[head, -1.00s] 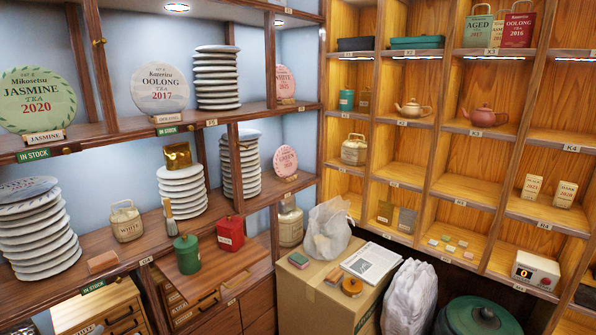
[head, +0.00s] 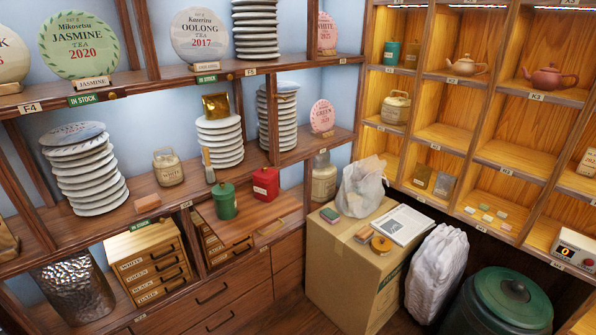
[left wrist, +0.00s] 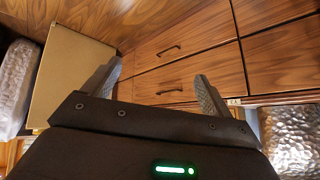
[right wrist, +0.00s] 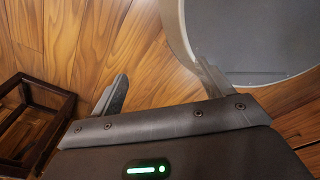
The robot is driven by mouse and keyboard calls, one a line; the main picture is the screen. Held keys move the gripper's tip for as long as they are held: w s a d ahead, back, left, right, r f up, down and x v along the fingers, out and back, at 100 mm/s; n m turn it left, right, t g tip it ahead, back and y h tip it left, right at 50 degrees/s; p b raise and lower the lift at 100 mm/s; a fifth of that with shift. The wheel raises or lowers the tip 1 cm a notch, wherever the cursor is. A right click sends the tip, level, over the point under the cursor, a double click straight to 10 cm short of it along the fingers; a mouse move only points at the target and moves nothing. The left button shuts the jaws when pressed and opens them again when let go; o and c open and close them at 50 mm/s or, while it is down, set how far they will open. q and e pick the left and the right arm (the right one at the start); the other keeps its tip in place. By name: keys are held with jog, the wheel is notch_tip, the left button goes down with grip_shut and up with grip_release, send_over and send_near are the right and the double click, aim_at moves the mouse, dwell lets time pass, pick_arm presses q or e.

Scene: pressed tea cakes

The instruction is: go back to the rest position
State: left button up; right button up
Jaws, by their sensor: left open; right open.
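My left gripper (left wrist: 160,82) shows in the left wrist view. Its two fingers are apart with nothing between them, in front of wooden drawers (left wrist: 190,50). My right gripper (right wrist: 160,85) shows in the right wrist view, also open and empty, above the wooden floor (right wrist: 90,40). Neither gripper shows in the head view.
A cardboard box (head: 340,255) stands by the shelf corner, bearing a clear bag (head: 362,190) and papers (head: 403,224). A white sack (head: 436,272) and a green lidded pot (head: 505,305) stand right of it. A dark wooden frame (right wrist: 38,120) lies near my right gripper.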

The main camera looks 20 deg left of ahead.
pick_arm(q)
jog(key=s+d+f+g, duration=0.2)
jog(key=s+d+f, duration=0.2)
jog(key=s, duration=0.3)
jog(key=s+d+f+m+g+h, duration=0.1)
jog(key=s+d+f+g, duration=0.1)
jog(key=s+d+f, duration=0.2)
jog(key=s+d+f+m+g, duration=0.1)
jog(key=s+d+f+g, duration=0.1)
jog(key=s+d+f, duration=0.3)
jog(key=s+d, duration=0.3)
jog(key=s, duration=0.3)
jog(key=shift+s+d+h, duration=0.15)
jog(key=shift+s+h, duration=0.1)
jog(key=shift+h, duration=0.15)
jog(key=shift+o, duration=0.4)
jog(key=shift+s+m, duration=0.1)
jog(key=shift+m, duration=0.2)
